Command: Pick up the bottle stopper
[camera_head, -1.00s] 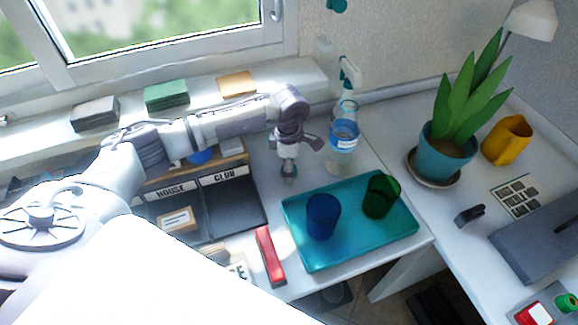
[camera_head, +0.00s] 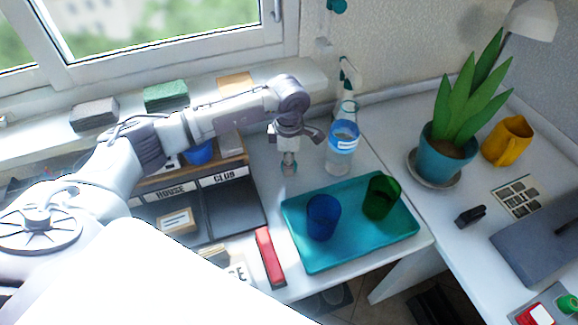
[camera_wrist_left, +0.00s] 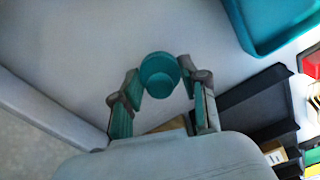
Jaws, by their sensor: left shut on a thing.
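My left gripper (camera_head: 289,160) points down over the white desk, just left of the clear bottle (camera_head: 342,150) with a blue band. In the left wrist view, a round teal bottle stopper (camera_wrist_left: 160,72) sits between the two fingertips of the left gripper (camera_wrist_left: 160,84), which is shut on it. In the head view the stopper is small and mostly hidden at the fingertips. The bottle stands upright near the desk's back. My right gripper is not in view.
A teal tray (camera_head: 350,250) with a blue cup (camera_head: 322,217) and a green cup (camera_head: 381,197) lies in front. A black divided organiser (camera_head: 235,205) is to the left. A potted plant (camera_head: 450,150) and yellow mug (camera_head: 508,141) stand at right.

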